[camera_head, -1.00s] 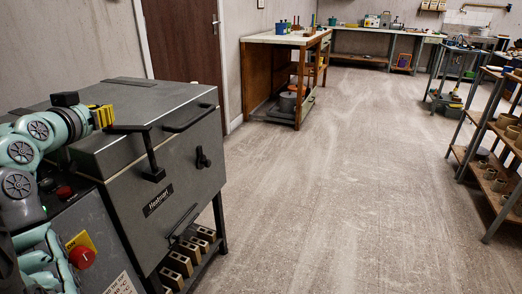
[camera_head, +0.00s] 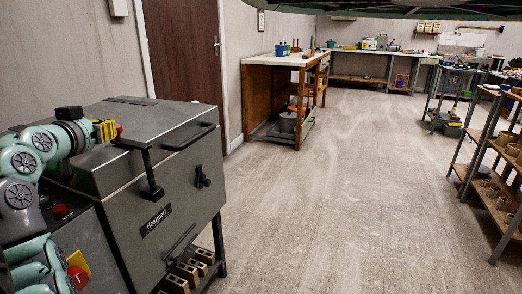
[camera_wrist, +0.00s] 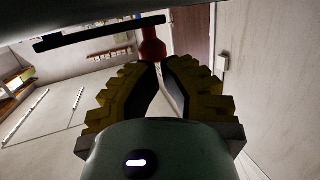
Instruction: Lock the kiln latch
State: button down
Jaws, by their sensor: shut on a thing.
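The dark grey kiln (camera_head: 170,143) stands at the left in the head view, its lid down. A black angled latch bar (camera_head: 151,178) lies over its front edge, and a black knob (camera_head: 202,176) sits on the front face. My gripper (camera_head: 113,129), with yellow fingers, is above the lid near the latch bar's rear end. A red knob (camera_head: 120,128) shows at its fingertips. In the wrist view, my gripper (camera_wrist: 163,66) is closed around the lower part of the red knob (camera_wrist: 153,47), beneath a dark bar (camera_wrist: 100,33). The exact contact is partly hidden by the fingers.
Bricks (camera_head: 187,274) sit on the rack under the kiln. A wooden workbench (camera_head: 262,98) and a pottery shelf (camera_head: 495,190) stand farther away. The floor (camera_head: 330,200) between is clear.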

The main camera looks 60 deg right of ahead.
jog(key=v, duration=1.2)
